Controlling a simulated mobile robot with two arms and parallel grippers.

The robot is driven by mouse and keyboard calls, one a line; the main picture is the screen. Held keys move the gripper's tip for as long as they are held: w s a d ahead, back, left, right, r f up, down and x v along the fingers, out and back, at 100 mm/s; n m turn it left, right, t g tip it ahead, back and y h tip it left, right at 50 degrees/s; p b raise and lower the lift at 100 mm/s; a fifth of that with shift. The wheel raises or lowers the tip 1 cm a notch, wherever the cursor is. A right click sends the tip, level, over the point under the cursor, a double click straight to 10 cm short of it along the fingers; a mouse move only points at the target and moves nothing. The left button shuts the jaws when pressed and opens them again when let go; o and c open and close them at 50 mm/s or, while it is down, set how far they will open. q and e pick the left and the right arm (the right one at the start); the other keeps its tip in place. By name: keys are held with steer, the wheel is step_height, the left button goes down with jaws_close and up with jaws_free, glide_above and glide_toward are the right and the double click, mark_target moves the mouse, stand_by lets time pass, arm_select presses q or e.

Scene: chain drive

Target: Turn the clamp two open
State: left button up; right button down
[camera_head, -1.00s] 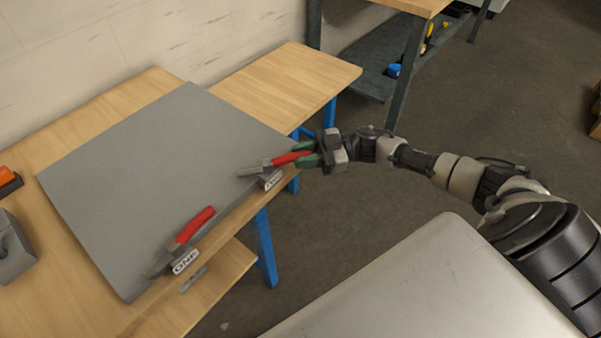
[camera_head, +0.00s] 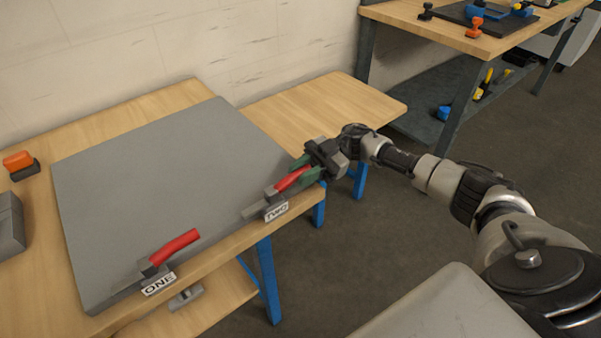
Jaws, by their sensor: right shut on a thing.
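Clamp two (camera_head: 266,204), with a red handle and a white TWO label, sits at the front right edge of the grey plate (camera_head: 150,170) on the wooden table. My right gripper (camera_head: 300,174) is shut on its red handle (camera_head: 289,181). The handle slants up to the right; its far end is hidden by the green-tipped fingers. Clamp one (camera_head: 160,262), also red-handled, sits at the front left edge by the ONE label. Its handle slants up to the right. My left gripper is not in view.
An orange and black item (camera_head: 20,164) and a grey block (camera_head: 9,225) stand on the table at the left. A bare wooden surface (camera_head: 320,105) lies behind the gripper. Another workbench (camera_head: 470,30) with tools stands at the back right.

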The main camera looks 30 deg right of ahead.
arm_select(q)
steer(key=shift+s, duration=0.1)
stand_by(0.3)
arm_select(e)
steer(key=c, duration=1)
jaws_free()
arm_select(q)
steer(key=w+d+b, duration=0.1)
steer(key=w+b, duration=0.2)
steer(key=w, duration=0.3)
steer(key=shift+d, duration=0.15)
arm_select(e)
steer(key=shift+w+d, duration=0.3)
steer(key=shift+d, duration=1.5)
steer(key=shift+w+d, duration=0.3)
steer(key=shift+d, duration=1.45)
steer(key=shift+w+d, duration=0.3)
steer(key=shift+d, duration=1.5)
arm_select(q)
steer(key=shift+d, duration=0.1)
